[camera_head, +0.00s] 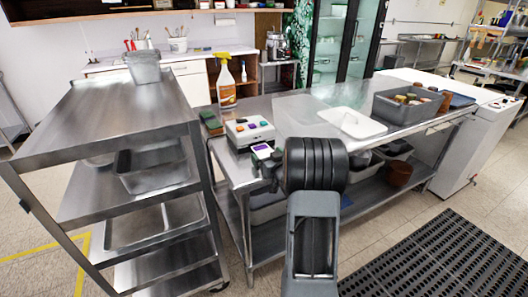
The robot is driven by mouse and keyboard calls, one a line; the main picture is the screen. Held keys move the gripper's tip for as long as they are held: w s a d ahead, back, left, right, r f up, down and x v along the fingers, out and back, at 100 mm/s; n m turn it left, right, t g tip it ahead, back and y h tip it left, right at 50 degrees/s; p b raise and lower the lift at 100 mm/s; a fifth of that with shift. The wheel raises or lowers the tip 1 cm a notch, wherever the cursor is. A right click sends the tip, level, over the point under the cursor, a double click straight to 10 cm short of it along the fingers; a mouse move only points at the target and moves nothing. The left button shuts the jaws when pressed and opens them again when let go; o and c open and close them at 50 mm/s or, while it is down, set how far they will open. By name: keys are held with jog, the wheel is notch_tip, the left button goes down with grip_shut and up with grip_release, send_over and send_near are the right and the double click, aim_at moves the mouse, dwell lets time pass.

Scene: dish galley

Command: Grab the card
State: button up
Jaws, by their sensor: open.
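A small white card with a purple patch (262,151) shows at the front left edge of the steel table (232,172), just in front of a light box with coloured buttons (249,131). My gripper (268,160) is open, with its dark fingers right at the card's near side. My arm's thick black joint hides part of the gripper and the table to its right. I cannot tell whether the fingers touch the card.
A spray bottle (226,83) and a dark green block (211,122) stand behind and left of the box. A white board (351,123) and a grey bin (408,105) lie to the right. A steel shelf cart (120,128) stands close on the left.

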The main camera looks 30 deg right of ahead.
jog(key=c, duration=0.9)
